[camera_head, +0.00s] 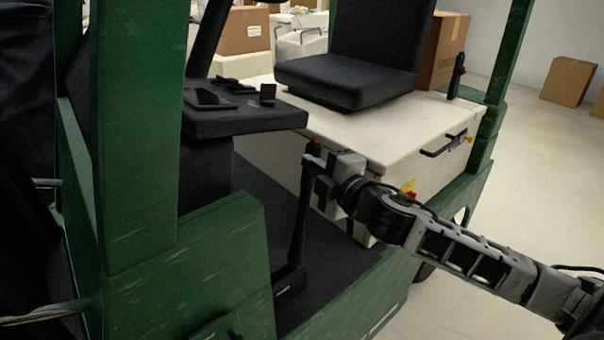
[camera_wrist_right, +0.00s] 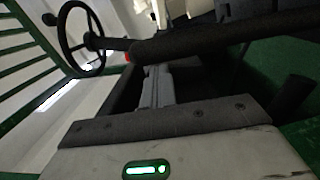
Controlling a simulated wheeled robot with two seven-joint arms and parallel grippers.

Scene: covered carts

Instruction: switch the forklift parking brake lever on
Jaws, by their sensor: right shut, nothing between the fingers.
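The parking brake lever (camera_head: 300,222) is a long black bar with a red tip (camera_head: 313,147). It rises nearly upright from the dark floor of the green forklift, in front of the white seat base. In the right wrist view the lever (camera_wrist_right: 205,38) crosses the top, with its red end at left. My right gripper (camera_head: 314,160) is shut and empty, with its fingertips beside the upper lever just below the red tip. The shut fingers (camera_wrist_right: 155,86) point at the lever in the wrist view; I cannot tell whether they touch it. My left gripper is out of view.
A dark dashboard (camera_head: 245,122) stands left of the lever, and a black seat (camera_head: 345,80) is behind it. The white seat base (camera_head: 385,130) is close behind my gripper. A green post (camera_head: 135,130) blocks the left side. A steering wheel (camera_wrist_right: 80,38) shows in the wrist view.

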